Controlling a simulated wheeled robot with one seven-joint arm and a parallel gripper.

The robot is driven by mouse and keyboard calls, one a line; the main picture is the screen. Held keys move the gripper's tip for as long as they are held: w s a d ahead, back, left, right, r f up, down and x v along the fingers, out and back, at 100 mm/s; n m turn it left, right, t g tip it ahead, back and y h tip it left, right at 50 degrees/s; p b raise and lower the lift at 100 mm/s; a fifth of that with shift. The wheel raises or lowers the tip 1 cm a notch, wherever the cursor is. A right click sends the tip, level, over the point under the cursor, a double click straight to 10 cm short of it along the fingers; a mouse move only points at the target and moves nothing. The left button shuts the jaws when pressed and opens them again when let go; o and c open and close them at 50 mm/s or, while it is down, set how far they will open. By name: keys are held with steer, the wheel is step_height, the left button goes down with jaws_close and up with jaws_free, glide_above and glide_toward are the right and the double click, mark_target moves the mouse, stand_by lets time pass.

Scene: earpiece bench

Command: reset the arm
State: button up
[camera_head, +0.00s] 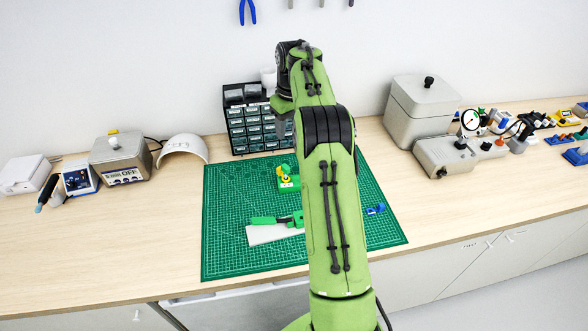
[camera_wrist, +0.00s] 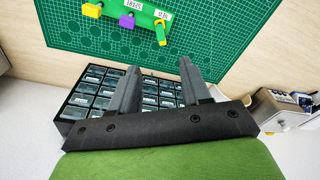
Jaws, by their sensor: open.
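My green arm rises from the bottom of the head view and bends over the bench. My gripper (camera_wrist: 159,65) points down near the small-drawer cabinet (camera_head: 252,128), and the arm hides part of it in the head view. Its two dark fingers stand apart in the wrist view, with nothing between them. The cabinet's drawers (camera_wrist: 88,98) show behind and below the fingers there. A green block (camera_wrist: 128,12) with yellow and purple pieces and white labels lies beyond the fingertips on the green mat (camera_wrist: 75,30). The block also shows in the head view (camera_head: 289,184), partly hidden by my arm.
A green-handled tool (camera_head: 263,220) lies on a pale plate (camera_head: 268,235), and a blue part (camera_head: 375,209) is on the mat's right. A grey box (camera_head: 422,108) and several devices stand right. A control box (camera_head: 120,160) and white shell (camera_head: 183,149) stand left. The front left bench is clear.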

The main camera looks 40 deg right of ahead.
steer(key=s+a+r+t, duration=0.1)
steer(key=s+a+r, duration=0.6)
steer(key=a, duration=0.2)
steer(key=s+a+r+t, duration=0.1)
steer(key=s+a+r, duration=0.55)
steer(key=a, duration=0.35)
steer(key=s+a+f+t, duration=0.1)
steer(key=s+a+f, duration=0.2)
steer(key=s, duration=0.6)
steer(key=s+a+f+t, duration=0.1)
steer(key=s+a+f, duration=0.2)
steer(key=s, duration=0.6)
steer(key=shift+s+a+f, duration=0.15)
steer(key=shift+s, duration=0.05)
